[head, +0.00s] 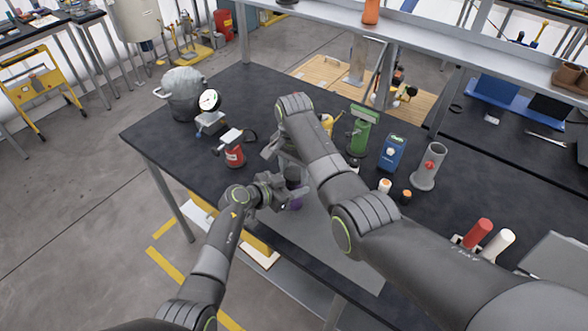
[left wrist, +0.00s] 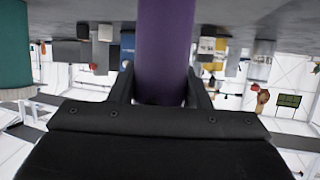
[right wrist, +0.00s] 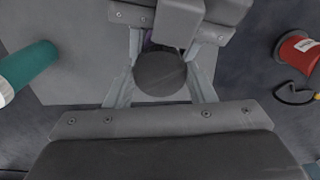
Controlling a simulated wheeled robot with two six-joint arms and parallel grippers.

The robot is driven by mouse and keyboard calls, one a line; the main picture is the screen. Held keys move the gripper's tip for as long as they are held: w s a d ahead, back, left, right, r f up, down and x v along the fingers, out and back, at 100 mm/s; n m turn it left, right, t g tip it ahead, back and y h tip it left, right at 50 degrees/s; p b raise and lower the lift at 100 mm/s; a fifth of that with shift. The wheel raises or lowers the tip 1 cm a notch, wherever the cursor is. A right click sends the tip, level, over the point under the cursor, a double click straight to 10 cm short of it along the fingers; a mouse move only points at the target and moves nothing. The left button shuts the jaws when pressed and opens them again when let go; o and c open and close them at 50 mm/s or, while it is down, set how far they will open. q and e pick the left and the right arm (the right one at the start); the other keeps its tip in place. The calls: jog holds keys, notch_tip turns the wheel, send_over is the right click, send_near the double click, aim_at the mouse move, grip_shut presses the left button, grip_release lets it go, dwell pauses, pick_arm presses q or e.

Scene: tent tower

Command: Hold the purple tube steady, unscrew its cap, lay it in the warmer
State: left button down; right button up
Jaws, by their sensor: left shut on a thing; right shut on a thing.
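The purple tube (left wrist: 165,45) stands upright between the fingers of my left gripper (head: 288,196), which is shut on it. In the head view only a little of the tube (head: 296,204) shows. Its dark round cap (right wrist: 160,73) is seen from above in the right wrist view, between the fingers of my right gripper (right wrist: 160,90), which is shut on it. In the head view my right arm hides most of that gripper. I cannot tell whether the cap is loose on the tube. I cannot tell which thing is the warmer.
A teal cylinder (right wrist: 30,68) lies or stands near the tube. A red can (head: 234,156), a grey pot (head: 184,94), a green device (head: 361,131), a blue box (head: 392,153) and a grey holder (head: 429,166) stand on the dark table (head: 170,140). Red and white cylinders (head: 478,233) are at right.

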jog(key=n, duration=0.5)
jog(key=o, duration=1.1)
jog(key=shift+r, duration=0.1)
notch_tip(320, 180, up, 4)
jog(key=shift+r, duration=0.2)
jog(key=shift+c, duration=0.3)
jog(key=m, duration=0.1)
jog(key=r+m, duration=0.1)
jog(key=m, duration=0.1)
jog(key=r+m, duration=0.1)
jog(key=m, duration=0.1)
jog(key=shift+c, duration=0.2)
jog(key=m, duration=0.2)
jog(key=r+m, duration=0.1)
jog(key=m, duration=0.1)
jog(key=shift+r+m, duration=0.2)
jog(key=shift+m, duration=0.2)
jog(key=shift+f, duration=4)
